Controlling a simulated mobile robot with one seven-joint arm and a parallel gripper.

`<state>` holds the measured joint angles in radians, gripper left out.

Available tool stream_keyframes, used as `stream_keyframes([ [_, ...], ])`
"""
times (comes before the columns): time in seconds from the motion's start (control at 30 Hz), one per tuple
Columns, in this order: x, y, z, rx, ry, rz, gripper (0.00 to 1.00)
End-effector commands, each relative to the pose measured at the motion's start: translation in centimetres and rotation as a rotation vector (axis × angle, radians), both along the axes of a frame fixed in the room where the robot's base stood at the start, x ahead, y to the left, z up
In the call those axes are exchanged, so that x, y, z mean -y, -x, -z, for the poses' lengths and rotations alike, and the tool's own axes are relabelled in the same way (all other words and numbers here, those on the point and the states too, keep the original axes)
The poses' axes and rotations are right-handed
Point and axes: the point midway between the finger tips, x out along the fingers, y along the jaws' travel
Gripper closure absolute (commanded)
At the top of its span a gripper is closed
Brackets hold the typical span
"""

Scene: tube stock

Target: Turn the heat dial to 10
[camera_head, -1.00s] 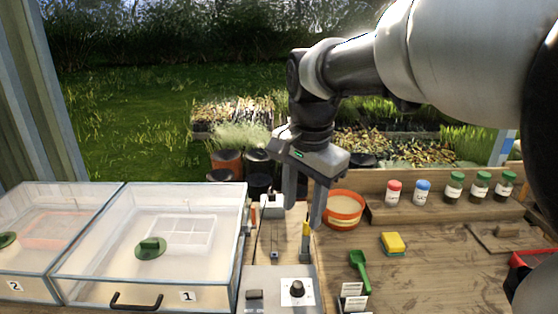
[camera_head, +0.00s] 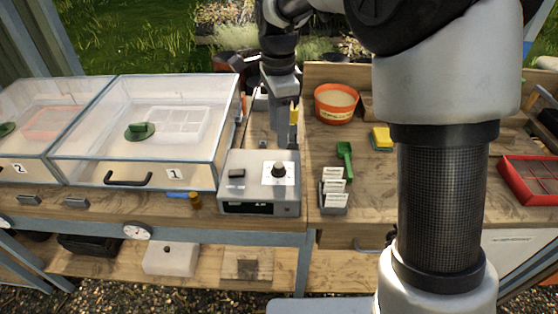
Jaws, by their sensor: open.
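The heat dial is a black knob (camera_head: 279,169) on a white plate on top of a grey control box (camera_head: 259,196). The box stands at the front of the bench, right of the clear case numbered 1. A black switch (camera_head: 237,174) sits left of the dial, and a dark display is on the box's front. The scale marks are too small to read. My gripper (camera_head: 281,145) points down just behind and above the dial. Its fingers appear nearly in line from this view, and no object shows between them. I cannot tell whether it touches the dial.
Clear cases 1 (camera_head: 75,150) and 2 (camera_head: 22,140) fill the left. Right of the box stand white labels (camera_head: 333,190), a green scoop (camera_head: 345,158), a yellow sponge (camera_head: 381,138) and an orange pot (camera_head: 336,103). A red tray (camera_head: 535,178) is far right. My arm hides part of the bench.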

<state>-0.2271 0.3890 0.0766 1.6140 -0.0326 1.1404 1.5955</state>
Motion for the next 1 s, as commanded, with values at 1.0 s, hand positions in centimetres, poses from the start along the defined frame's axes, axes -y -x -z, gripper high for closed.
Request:
stream_keyframes([
  [1.0,0.0,0.0,10.7,0.001,0.0,-0.001,0.67],
])
